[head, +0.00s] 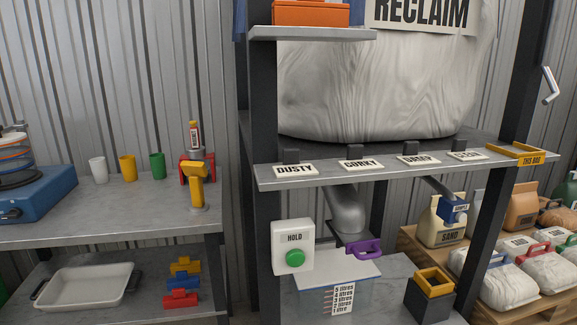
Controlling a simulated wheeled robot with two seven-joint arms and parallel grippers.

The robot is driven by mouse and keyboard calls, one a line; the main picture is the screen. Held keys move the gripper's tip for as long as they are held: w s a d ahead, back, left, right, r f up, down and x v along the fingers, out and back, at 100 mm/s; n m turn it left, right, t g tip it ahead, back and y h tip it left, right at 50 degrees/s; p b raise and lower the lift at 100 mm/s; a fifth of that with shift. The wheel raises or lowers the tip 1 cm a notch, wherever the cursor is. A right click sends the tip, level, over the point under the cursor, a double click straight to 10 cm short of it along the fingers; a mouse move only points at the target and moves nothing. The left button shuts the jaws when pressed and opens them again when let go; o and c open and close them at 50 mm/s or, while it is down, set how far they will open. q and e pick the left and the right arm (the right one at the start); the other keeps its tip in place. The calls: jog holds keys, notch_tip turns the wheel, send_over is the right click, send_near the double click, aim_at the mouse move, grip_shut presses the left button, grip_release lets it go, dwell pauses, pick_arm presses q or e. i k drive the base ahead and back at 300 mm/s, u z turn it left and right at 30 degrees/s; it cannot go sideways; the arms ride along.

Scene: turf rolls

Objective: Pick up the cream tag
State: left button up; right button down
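Several cream-white tags with black lettering lie in a row along the grey shelf (330,180) in the head view. The left one is the DUSTY tag (296,170), then the CORKY tag (361,165). A third tag (420,160) and a fourth tag (467,156) have lettering too small to read surely. Each has a dark block at its back edge. They look alike in colour, so I cannot tell which one is meant by the cream tag. Neither of my grippers is in view.
A yellow tray (513,147) marked THIS BAG sits at the shelf's right end. A big pale RECLAIM bag (375,85) hangs behind the tags. Below are a HOLD box with a green button (295,258) and a measuring bin (310,298). Dark posts flank the shelf.

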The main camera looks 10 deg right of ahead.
aim_at(410, 156)
jog(key=k, duration=0.35)
jog(key=z, duration=1.1)
jog(key=i, duration=1.3)
jog(key=u, duration=0.75)
